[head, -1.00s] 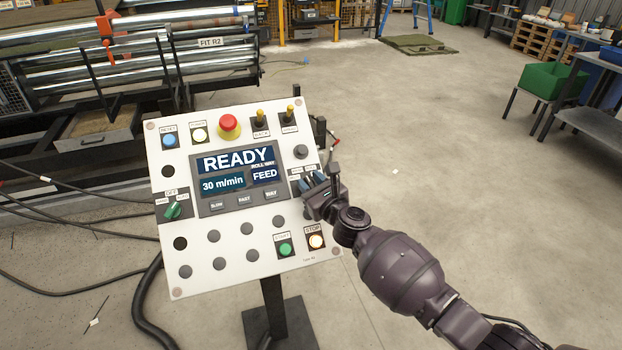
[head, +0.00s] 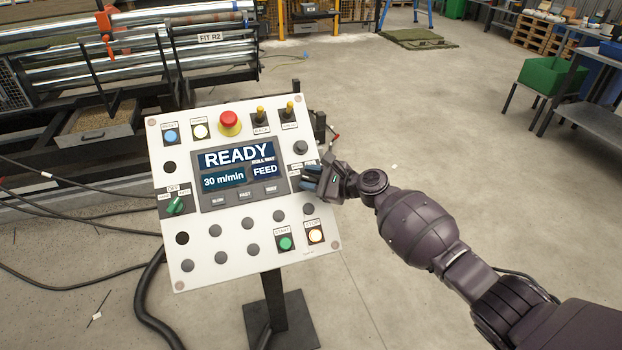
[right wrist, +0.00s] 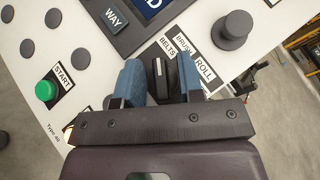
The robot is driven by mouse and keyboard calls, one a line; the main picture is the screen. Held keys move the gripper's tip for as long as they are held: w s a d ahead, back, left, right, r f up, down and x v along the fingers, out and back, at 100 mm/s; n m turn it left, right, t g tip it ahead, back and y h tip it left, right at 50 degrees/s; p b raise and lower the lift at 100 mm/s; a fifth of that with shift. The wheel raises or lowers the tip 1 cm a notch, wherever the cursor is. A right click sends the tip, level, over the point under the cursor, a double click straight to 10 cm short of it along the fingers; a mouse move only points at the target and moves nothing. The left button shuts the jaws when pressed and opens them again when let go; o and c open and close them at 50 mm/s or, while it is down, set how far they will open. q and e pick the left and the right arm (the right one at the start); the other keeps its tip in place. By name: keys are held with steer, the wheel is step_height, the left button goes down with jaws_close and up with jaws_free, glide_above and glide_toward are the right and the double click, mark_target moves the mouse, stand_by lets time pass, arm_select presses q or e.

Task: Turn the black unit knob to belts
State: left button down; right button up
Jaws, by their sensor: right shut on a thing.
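The control panel (head: 222,259) is white and tilted on a black stand, with a screen reading READY, 30 m/min and FEED. My right gripper (head: 312,183) is at the panel's right edge. In the right wrist view its blue-padded fingers (right wrist: 158,80) are shut on the black unit knob (right wrist: 159,72), one finger on each side. Labels reading BELTS (right wrist: 168,54), BRUSH and ROLL stand just above the knob. The gripper mostly hides the knob in the head view. My left gripper is out of view.
A red mushroom button (head: 229,122) and two yellow-tipped toggles stand along the panel's top. A green selector (head: 175,206) is at left, and green START (head: 285,243) and lit STOP (head: 315,235) buttons are below the gripper. Open floor lies to the right.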

steer(key=shift+f+g, duration=0.1)
steer(key=shift+g, duration=0.2)
steer(key=o, duration=0.6)
steer(key=shift+c, duration=0.2)
steer(key=p+v, duration=0.1)
steer(key=v, duration=0.9)
steer(key=shift+s+d+p, duration=0.2)
steer(key=shift+d+p, duration=0.1)
steer(key=shift+d, duration=0.1)
steer(key=shift+n, duration=0.3)
